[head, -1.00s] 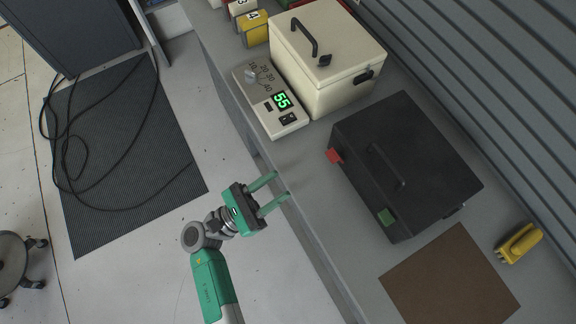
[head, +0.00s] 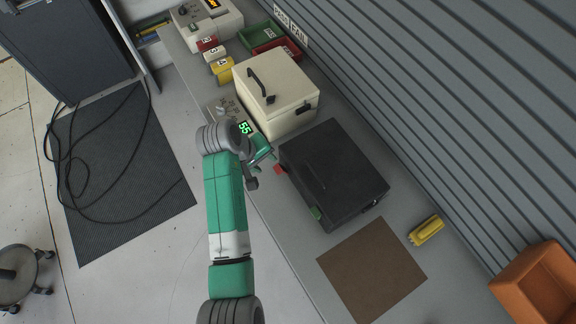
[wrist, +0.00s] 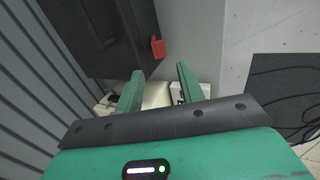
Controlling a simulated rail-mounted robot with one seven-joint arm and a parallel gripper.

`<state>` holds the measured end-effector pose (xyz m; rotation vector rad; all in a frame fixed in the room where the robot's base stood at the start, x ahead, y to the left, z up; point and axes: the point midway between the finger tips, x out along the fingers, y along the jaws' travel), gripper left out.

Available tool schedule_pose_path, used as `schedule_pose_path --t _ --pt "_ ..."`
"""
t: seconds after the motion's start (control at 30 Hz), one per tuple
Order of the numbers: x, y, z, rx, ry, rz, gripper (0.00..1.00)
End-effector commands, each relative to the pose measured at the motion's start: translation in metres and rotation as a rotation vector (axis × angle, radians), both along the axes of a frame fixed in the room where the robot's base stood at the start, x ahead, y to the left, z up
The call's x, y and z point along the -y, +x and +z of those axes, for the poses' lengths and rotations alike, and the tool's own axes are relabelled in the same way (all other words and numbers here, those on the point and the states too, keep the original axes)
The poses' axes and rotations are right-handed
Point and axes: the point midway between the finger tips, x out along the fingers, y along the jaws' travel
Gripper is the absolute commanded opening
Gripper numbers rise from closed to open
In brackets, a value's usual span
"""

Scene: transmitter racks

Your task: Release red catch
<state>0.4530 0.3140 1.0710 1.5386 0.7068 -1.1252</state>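The red catch (head: 279,169) sticks out from the left side of the black case (head: 345,165), near its upper corner. A green catch (head: 315,213) sits lower on the same side. In the wrist view the red catch (wrist: 158,47) shows just beyond the fingertips, on the edge of the dark case (wrist: 100,35). My gripper (wrist: 160,70) is open and empty, its two green fingers apart. In the head view my gripper (head: 266,152) is close to the red catch, up and left of it, partly hidden by my arm. I see no clear contact.
A cream box (head: 275,93) and a control unit with a green "55" display (head: 244,127) stand beside the case. A brown mat (head: 372,270), a yellow tool (head: 426,230) and an orange bin (head: 541,285) lie toward the lower right. The ribbed wall bounds the bench.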

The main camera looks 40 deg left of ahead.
Motion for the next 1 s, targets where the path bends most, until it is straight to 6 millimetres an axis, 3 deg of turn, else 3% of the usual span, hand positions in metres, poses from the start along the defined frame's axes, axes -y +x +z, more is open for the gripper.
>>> schedule_pose_path --t 0.4,0.77,0.97,1.0 --pt "0.009 0.026 -0.064 0.001 -0.005 0.000 0.38" --pt "0.010 0.030 -0.071 0.001 -0.003 0.001 0.38" --pt "0.010 0.030 -0.071 0.001 -0.003 0.001 0.01" --pt "0.010 0.030 -0.071 0.001 -0.003 0.001 0.00"
